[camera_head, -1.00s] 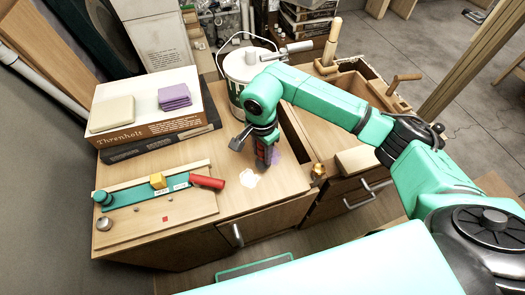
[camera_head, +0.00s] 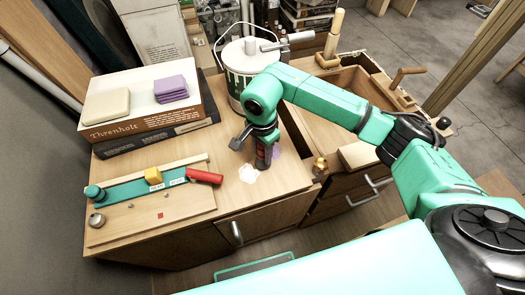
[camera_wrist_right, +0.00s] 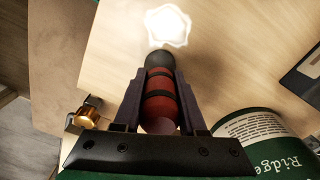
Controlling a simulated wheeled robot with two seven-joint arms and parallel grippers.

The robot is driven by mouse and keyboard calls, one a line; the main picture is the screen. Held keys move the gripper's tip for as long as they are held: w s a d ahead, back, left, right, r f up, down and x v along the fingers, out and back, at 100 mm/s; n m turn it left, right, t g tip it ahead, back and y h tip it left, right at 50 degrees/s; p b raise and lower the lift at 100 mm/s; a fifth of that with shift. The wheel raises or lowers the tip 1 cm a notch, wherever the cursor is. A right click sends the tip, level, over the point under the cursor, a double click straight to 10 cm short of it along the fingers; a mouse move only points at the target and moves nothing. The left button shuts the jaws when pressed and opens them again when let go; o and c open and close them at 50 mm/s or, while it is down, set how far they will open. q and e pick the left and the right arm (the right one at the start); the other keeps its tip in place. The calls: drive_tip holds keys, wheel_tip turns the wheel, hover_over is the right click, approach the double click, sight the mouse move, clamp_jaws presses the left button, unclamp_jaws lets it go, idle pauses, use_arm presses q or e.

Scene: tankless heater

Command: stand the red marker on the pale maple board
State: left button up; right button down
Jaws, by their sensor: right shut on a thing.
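My right gripper (camera_head: 263,150) is shut on the red marker (camera_head: 262,158), a red cylinder with black bands. In the right wrist view the marker (camera_wrist_right: 160,100) sits between the two fingers with its dark end pointing away from my wrist. It is over the wooden top, right of a white flower-shaped patch; I cannot tell whether it touches the top. The pale maple board (camera_head: 185,207) lies at the left of the top, apart from the marker. It bears a teal strip, a yellow block, a red cylinder and a small red square. My left gripper is not in view.
A boxed stack (camera_head: 150,120) with cream and purple blocks stands behind the board. A white and green tank (camera_head: 238,70) stands behind my gripper. A brass knob (camera_head: 320,163) is to the right. The top between the board and the white patch (camera_head: 248,173) is clear.

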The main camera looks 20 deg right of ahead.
drive_tip(key=shift+f, duration=0.25)
drive_tip(key=shift+c, duration=2)
unclamp_jaws()
drive_tip(key=shift+r, duration=0.1)
wheel_tip(320, 180, up, 14)
drive_tip(key=b, duration=0.2)
drive_tip(key=shift+a+b, duration=0.15)
drive_tip(key=shift+b, duration=0.2)
drive_tip(key=shift+s+r, duration=0.1)
drive_tip(key=shift+r, duration=0.15)
